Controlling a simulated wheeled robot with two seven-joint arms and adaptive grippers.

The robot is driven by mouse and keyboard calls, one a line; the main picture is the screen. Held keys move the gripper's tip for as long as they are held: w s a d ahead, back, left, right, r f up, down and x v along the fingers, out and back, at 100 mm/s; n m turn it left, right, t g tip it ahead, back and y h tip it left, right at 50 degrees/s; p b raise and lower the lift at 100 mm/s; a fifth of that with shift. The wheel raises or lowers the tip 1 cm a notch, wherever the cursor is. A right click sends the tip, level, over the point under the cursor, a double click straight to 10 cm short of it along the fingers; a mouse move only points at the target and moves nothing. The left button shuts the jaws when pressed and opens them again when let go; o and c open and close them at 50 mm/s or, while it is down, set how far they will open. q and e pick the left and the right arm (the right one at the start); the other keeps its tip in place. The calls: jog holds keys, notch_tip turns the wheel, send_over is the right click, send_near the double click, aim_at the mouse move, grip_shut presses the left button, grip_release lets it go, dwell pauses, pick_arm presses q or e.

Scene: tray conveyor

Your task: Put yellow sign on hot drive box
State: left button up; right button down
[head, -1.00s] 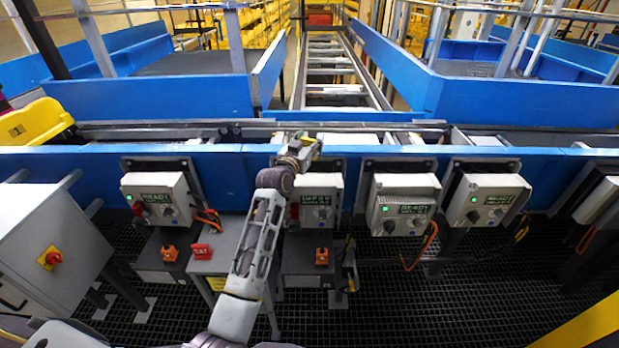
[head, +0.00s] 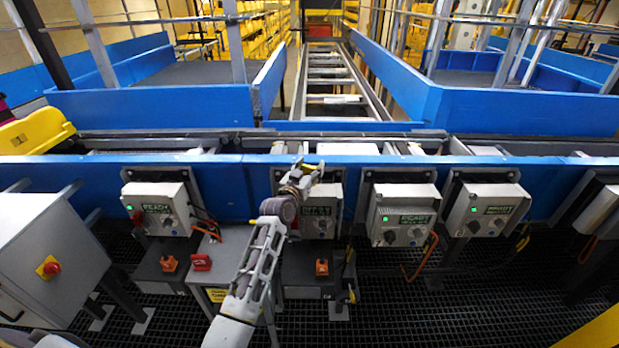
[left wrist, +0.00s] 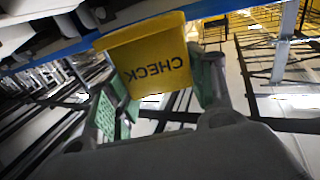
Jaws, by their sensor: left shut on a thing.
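The yellow sign (left wrist: 150,62) shows in the left wrist view with the word CHECK upside down. My left gripper (left wrist: 160,85) is shut on it, with a green-grey finger at each side. In the head view my left gripper (head: 308,172) is in front of the top of the second drive box (head: 320,212) from the left and partly hides it. Other drive boxes are the first (head: 158,212), third (head: 403,214) and fourth (head: 487,212). These three show green lamps and READY displays. The second box's lamp is hidden and its display is hard to read. My right gripper is not in view.
A blue conveyor rail (head: 230,178) runs behind the boxes. A grey cabinet (head: 45,255) with a red knob stands at left. Lower grey boxes with orange switches (head: 321,267) stand below. Dark grating covers the floor.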

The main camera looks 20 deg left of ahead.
pick_arm(q)
jog(key=shift+f, duration=1.8)
jog(key=shift+f, duration=0.2)
jog(key=o, duration=1.1)
jog(key=shift+s+r, duration=0.1)
jog(key=shift+r, duration=0.05)
jog(key=s+a+b, duration=0.1)
jog(key=s, duration=1)
jog(key=shift+s+a, duration=0.15)
jog(key=shift+s, duration=0.25)
